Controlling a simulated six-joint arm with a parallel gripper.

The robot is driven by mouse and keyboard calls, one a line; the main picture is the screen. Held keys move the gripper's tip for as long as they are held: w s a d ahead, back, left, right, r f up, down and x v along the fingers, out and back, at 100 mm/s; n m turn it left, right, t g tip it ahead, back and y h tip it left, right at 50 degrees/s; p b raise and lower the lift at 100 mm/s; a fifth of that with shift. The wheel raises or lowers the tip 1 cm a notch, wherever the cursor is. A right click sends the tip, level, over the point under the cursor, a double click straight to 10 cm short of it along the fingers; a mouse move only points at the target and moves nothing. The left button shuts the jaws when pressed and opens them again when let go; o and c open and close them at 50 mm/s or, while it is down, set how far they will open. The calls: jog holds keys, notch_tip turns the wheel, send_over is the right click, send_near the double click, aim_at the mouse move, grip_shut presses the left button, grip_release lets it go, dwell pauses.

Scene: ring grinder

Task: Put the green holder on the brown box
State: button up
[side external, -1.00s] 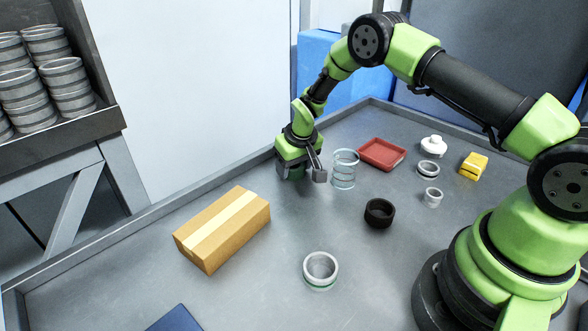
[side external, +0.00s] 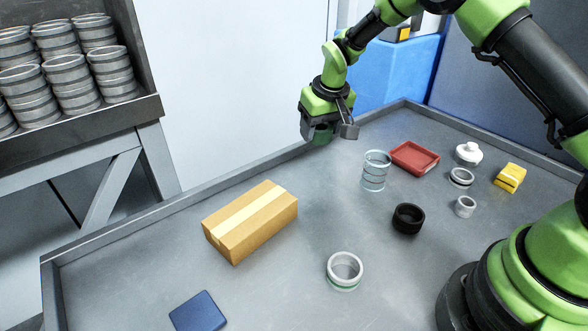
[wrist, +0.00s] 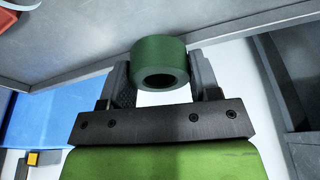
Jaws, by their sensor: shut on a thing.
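The green holder is a dark green ring with a round hole; in the wrist view the green holder (wrist: 160,58) sits between both fingers. My gripper (wrist: 160,80) is shut on it. In the side view my gripper (side external: 328,130) holds the green holder (side external: 321,136) in the air near the back edge of the table, and the holder is mostly hidden behind the fingers. The brown box (side external: 250,222), a closed carton with a pale tape strip, lies on the table to the left of and nearer than my gripper. Its top is bare.
A clear ringed cylinder (side external: 375,171), red tray (side external: 414,158), black ring (side external: 408,219), white-and-green ring (side external: 344,270), blue block (side external: 198,313) and yellow block (side external: 510,178) stand on the table. A raised rim (side external: 150,225) edges it. The table around the box is clear.

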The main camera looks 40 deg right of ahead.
jog(key=s+a+r, duration=0.1)
jog(key=a+r, duration=0.2)
jog(key=a, duration=0.9)
jog(key=r, duration=0.2)
send_over(249, 207)
jog(key=f, duration=0.9)
jog(key=shift+s+f, duration=0.35)
jog(key=shift+f, duration=0.1)
jog(key=o, duration=0.9)
jog(key=shift+f, duration=0.1)
jog(key=v, duration=1.2)
jog(key=shift+r, duration=0.2)
